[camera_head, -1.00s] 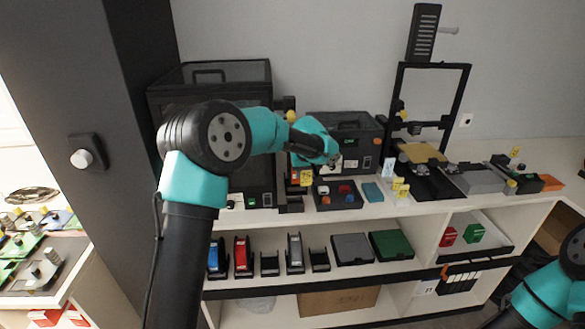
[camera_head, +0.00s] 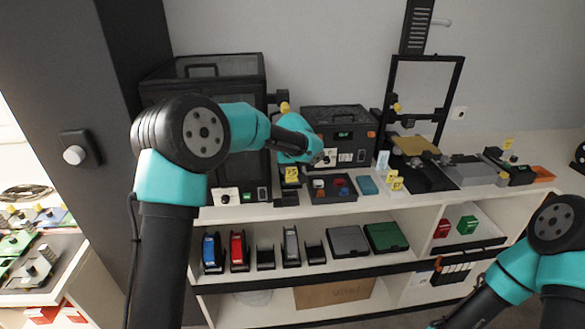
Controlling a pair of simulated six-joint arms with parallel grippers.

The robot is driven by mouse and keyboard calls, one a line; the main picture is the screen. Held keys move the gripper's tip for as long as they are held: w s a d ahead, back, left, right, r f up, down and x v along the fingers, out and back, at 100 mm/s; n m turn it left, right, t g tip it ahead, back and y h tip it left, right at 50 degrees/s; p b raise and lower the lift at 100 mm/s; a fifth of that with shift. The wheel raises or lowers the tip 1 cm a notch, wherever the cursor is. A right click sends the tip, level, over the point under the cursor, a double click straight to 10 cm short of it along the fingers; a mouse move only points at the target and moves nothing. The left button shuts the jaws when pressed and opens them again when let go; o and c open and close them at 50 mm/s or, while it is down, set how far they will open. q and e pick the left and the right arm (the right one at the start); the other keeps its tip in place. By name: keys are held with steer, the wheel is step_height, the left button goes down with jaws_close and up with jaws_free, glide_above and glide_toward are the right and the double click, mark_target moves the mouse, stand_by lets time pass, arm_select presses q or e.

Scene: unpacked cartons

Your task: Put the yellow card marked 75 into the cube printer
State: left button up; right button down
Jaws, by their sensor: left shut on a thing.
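A small yellow card (camera_head: 291,174) with dark print hangs just below and left of my left gripper (camera_head: 308,166), which is shut on it. The print is too small to read for sure. The fingertips are mostly hidden behind my teal wrist. A large cube-shaped black enclosure (camera_head: 165,88), which looks like the cube printer, stands left of the gripper behind my left arm. A smaller black machine (camera_head: 343,115) with a green display stands behind and right of the gripper. My right arm enters at the lower right; its gripper is not in view.
A dark tray (camera_head: 317,197) of small coloured blocks is just right of the card. Other yellow tags (camera_head: 394,180) stand farther right, before an open-frame printer (camera_head: 391,85). Spools and boxes fill the shelf below; the counter's front strip (camera_head: 290,212) is clear.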

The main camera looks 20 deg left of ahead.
mark_target(290, 175)
arm_select(q)
steer(key=shift+w+a+r, duration=0.15)
steer(key=shift+a+r, duration=0.05)
steer(key=shift+a, duration=0.25)
steer(key=shift+f, duration=0.1)
steer(key=f, duration=0.3)
steer(key=shift+a, duration=0.25)
steer(key=shift+d+f, duration=0.25)
steer(key=shift+f, duration=0.7)
steer(key=shift+d+r, duration=0.1)
steer(key=shift+d, duration=0.15)
steer(key=shift+f, duration=1.75)
